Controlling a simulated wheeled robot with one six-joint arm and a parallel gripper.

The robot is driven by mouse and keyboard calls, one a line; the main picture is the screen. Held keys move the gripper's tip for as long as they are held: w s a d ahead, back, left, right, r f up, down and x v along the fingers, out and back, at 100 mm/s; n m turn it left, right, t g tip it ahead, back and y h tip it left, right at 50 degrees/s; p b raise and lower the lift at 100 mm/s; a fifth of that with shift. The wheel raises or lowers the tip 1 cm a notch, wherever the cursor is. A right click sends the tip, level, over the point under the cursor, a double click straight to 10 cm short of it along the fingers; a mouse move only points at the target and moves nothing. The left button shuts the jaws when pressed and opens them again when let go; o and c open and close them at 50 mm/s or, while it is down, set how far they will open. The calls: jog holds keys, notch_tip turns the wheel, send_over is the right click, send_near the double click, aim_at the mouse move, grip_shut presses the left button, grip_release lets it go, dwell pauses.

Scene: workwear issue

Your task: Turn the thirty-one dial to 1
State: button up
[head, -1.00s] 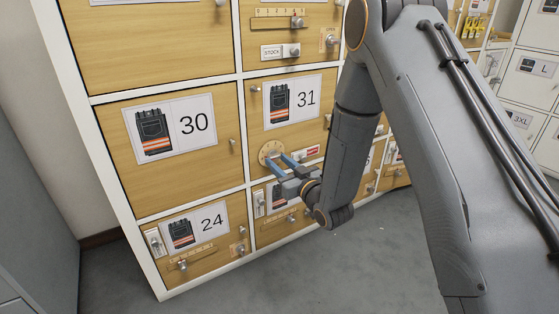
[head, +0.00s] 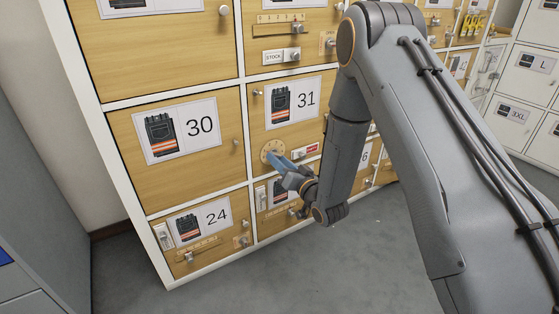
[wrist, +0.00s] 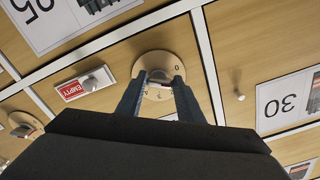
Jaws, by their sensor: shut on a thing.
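The round pale dial (head: 267,147) sits low on the left of the wooden door marked 31 (head: 303,100). In the wrist view the dial (wrist: 155,62) carries small marks, and a 0 can be read near its right edge. My gripper (head: 274,157) is at the dial, its blue-grey fingers reaching in from the lower right. In the wrist view my gripper (wrist: 158,82) is shut on the dial's silver knob, one finger on each side. The fingers hide part of the dial face, so I cannot tell which mark the knob points to.
A red EMPTY slider (wrist: 85,84) with a silver knob is close beside the dial. Door 30 (head: 225,165) is to the left and door 24 (head: 235,205) below left. A white frame post (wrist: 207,65) runs near the dial. The grey floor (head: 370,260) in front is clear.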

dwell(0.3)
jog(key=o, duration=1.1)
jog(key=shift+c, duration=0.2)
jog(key=p+v, duration=0.2)
jog(key=v, duration=0.6)
jog(key=shift+w, duration=0.1)
